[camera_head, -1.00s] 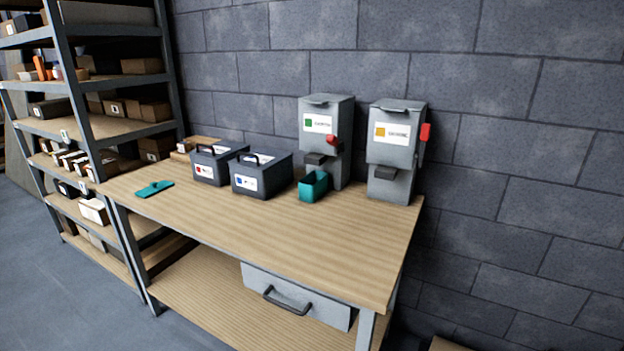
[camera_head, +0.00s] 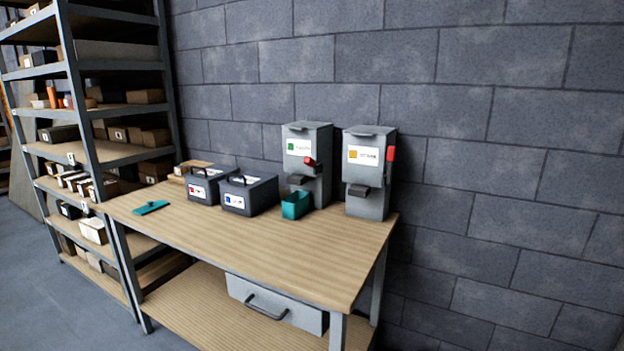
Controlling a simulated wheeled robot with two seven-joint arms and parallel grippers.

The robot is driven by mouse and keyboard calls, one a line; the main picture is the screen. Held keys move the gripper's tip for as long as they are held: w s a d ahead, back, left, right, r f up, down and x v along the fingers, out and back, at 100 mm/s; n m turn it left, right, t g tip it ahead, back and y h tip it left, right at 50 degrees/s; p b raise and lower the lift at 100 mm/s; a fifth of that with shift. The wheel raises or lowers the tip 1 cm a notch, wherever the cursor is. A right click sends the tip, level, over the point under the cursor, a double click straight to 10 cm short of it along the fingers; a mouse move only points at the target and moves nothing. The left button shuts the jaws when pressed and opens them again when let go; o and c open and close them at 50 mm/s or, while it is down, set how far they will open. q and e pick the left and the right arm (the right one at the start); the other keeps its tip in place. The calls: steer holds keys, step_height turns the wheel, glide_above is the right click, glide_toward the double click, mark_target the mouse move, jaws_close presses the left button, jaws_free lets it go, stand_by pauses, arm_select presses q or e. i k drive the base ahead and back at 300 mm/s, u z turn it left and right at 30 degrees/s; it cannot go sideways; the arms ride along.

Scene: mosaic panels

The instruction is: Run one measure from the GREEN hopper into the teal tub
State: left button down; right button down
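The green-labelled hopper (camera_head: 305,158) is a grey box dispenser at the back of the workbench, with a red lever (camera_head: 311,163) at its lower right and a dark spout (camera_head: 297,179). The teal tub (camera_head: 295,205) stands on the bench in front of and below that spout. What is inside the tub is too small to tell. Neither of my grippers shows in the head view.
A second grey hopper (camera_head: 369,170) with a yellow label and raised red lever stands to the right. Two dark lidded boxes (camera_head: 249,194) (camera_head: 207,184) and a teal flat tool (camera_head: 151,207) lie left on the workbench (camera_head: 270,250). Shelving (camera_head: 90,150) stands left. The bench's front is clear.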

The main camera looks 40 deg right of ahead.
mark_target(310, 162)
steer(key=z, duration=2.4)
steer(key=i, duration=2.55)
steer(key=u, duration=2)
